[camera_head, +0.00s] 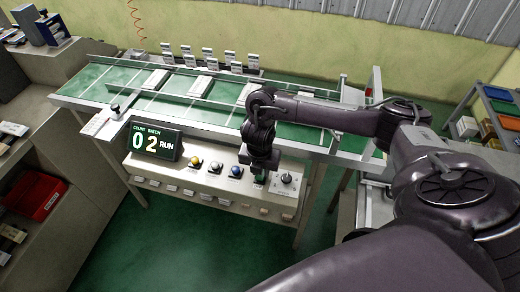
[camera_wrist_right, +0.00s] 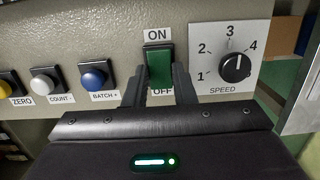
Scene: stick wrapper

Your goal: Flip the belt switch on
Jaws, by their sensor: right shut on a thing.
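The belt switch (camera_wrist_right: 159,62) is a green rocker in a dark frame, between an ON label (camera_wrist_right: 157,36) above and a partly covered OFF label below. My right gripper (camera_wrist_right: 158,82) is at the switch, with one finger on each side of its lower part, and is shut on it. In the head view my right gripper (camera_head: 260,172) points down at the control panel (camera_head: 225,178) and hides most of the switch. Which way the rocker is tilted is hard to tell. My left gripper is not in view.
The speed knob (camera_wrist_right: 236,67) is just right of the switch. The blue batch button (camera_wrist_right: 95,75) and the white count button (camera_wrist_right: 46,80) are to its left. The display (camera_head: 154,142) reads 0, 2 and RUN. The green conveyor (camera_head: 190,95) runs behind the panel.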

